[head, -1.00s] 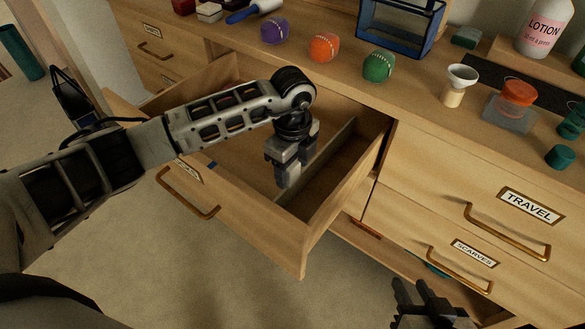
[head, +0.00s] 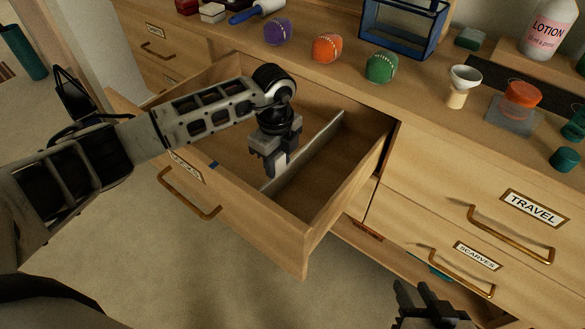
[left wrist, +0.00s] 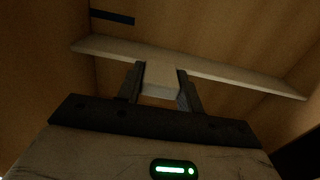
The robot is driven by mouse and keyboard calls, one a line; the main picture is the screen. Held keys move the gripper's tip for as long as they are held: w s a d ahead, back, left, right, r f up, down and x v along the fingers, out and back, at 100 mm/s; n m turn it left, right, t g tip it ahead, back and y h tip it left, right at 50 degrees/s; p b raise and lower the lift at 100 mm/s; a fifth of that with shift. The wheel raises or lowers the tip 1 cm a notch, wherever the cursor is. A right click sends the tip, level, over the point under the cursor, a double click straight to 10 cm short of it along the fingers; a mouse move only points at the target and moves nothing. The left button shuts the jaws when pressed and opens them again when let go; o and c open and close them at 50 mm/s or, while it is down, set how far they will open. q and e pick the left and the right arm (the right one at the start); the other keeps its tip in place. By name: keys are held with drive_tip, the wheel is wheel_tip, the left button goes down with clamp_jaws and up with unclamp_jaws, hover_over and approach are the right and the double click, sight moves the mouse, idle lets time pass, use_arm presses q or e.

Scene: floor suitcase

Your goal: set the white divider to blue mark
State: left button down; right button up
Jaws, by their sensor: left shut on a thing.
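The white divider (head: 315,145) stands upright across the open drawer, running from the front wall toward the back. In the left wrist view, my left gripper (left wrist: 161,82) is shut on the tab of the white divider (left wrist: 225,68), with a finger on either side. In the head view my left gripper (head: 269,168) reaches down into the drawer and hides part of the divider. The blue mark (head: 213,164) is on the drawer's front wall, left of the divider and apart from it. It also shows in the left wrist view (left wrist: 112,17). My right gripper (head: 414,289) is open and empty at the bottom edge.
The open drawer (head: 330,222) looks empty apart from the divider. Balls, including a green one (head: 382,68), a blue-framed box (head: 400,27), a small funnel-topped bottle (head: 460,86) and a lotion bottle (head: 547,28) stand on the dresser top.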

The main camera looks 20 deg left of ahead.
use_arm(q)
drive_tip(key=a, duration=0.1)
drive_tip(key=w+a, duration=0.1)
drive_tip(key=a, duration=0.1)
drive_tip(key=shift+w+a, duration=0.1)
drive_tip(key=shift+a, duration=0.05)
drive_tip(key=c, duration=0.9)
unclamp_jaws()
drive_tip(key=shift+r, duration=0.1)
